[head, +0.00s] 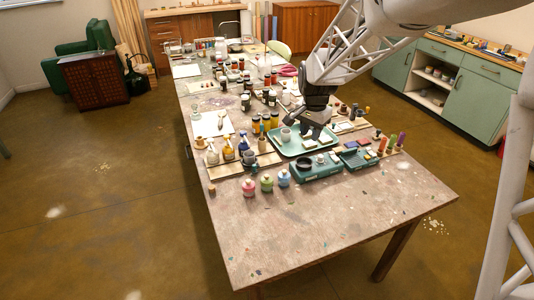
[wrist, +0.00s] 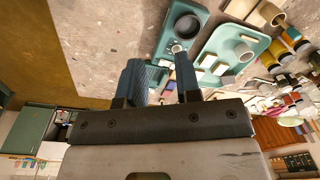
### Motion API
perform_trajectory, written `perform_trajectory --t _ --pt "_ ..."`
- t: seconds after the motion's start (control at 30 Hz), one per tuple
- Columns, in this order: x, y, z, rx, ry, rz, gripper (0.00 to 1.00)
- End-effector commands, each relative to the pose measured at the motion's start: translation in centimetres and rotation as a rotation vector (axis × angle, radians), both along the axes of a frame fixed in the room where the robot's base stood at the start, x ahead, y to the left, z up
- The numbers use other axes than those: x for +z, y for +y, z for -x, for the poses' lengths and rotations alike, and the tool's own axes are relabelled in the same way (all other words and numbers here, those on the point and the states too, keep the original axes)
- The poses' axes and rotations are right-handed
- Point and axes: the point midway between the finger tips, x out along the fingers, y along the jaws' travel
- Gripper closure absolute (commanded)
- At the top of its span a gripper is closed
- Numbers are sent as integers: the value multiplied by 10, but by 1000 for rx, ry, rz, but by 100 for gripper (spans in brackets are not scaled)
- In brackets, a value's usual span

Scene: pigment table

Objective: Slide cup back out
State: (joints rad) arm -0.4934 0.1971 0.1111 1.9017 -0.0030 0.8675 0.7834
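A small pale grey cup (head: 286,135) stands upright on the green tray (head: 325,147), near its left side. In the wrist view the cup (wrist: 243,51) is on the tray (wrist: 213,45), right of my fingers. A second grey cup-like vessel (head: 249,158) stands by the bottles on a wooden board. My gripper (head: 312,132) is over the tray, right of the cup and apart from it.
A teal scale with a black bowl (head: 305,164) and a teal box (head: 360,158) sit in front of the tray. Orange and yellow jars (head: 266,122) stand behind the cup. Small lidded pots (head: 267,183) stand at front left. The table's front (head: 340,220) is clear.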

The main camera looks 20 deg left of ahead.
Motion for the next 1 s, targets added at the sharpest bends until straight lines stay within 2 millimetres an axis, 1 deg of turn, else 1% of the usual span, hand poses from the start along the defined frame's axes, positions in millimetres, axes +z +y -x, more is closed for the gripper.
perform_trajectory --t 0.03,0.27,0.3,0.37,0.6,0.7,0.8,0.9,1.0 --pt "-9 14 -5 -4 6 2 69" --pt "-47 74 -22 -32 24 7 69" --pt "-55 85 -24 -38 28 9 69" --pt "-66 101 -27 -45 31 9 69" --pt "-111 164 -34 -75 47 18 69" --pt "-128 185 -35 -86 52 21 69" --pt "-140 201 -34 -94 56 23 69" --pt "-148 211 -35 -101 58 25 69" --pt "-151 215 -34 -104 58 26 69"
